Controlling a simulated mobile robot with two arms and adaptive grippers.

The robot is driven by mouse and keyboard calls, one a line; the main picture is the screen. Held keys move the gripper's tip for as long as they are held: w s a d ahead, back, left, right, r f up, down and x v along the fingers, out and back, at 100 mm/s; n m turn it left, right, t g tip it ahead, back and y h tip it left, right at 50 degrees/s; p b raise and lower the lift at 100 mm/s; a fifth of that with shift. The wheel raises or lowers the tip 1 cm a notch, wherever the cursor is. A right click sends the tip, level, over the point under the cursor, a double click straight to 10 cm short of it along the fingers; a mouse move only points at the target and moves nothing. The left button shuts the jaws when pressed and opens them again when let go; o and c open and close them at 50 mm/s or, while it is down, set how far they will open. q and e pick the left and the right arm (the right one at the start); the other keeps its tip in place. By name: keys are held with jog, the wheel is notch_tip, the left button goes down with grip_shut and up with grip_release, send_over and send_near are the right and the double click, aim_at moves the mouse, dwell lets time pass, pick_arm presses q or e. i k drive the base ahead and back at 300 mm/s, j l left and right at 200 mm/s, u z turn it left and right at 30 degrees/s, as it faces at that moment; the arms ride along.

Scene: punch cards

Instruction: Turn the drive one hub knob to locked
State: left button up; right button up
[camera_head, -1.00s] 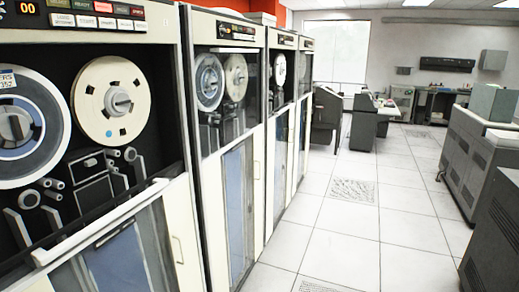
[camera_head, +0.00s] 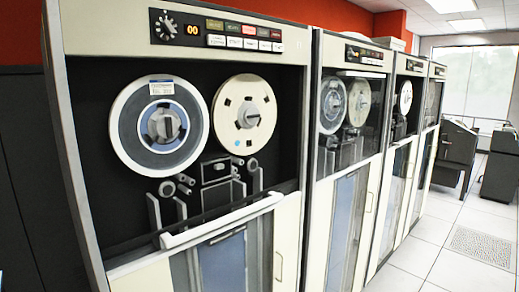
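The nearest tape drive (camera_head: 296,190) stands at the left and middle of the head view, with its front bay open to view. Its left reel (camera_head: 126,128) is grey and white with a label on top, and a grey hub knob (camera_head: 164,124) sits at its centre. Its right reel (camera_head: 262,136) is cream with a blue dot and has its own grey hub knob (camera_head: 248,114). I cannot tell whether either knob is locked. A panel above the reels has a dial (camera_head: 166,26) and a display (camera_head: 192,29) reading 00. Neither gripper is in view.
More tape drives (camera_head: 345,150) stand in a row to the right, receding. Grey consoles (camera_head: 458,145) stand farther back near a bright window (camera_head: 475,85). White tiled floor (camera_head: 425,235) is open at the lower right. A dark panel (camera_head: 22,170) is at the far left.

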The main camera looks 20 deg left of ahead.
aim_at(167, 125)
jog(key=k+j+u, duration=0.1)
jog(key=u, duration=1.1)
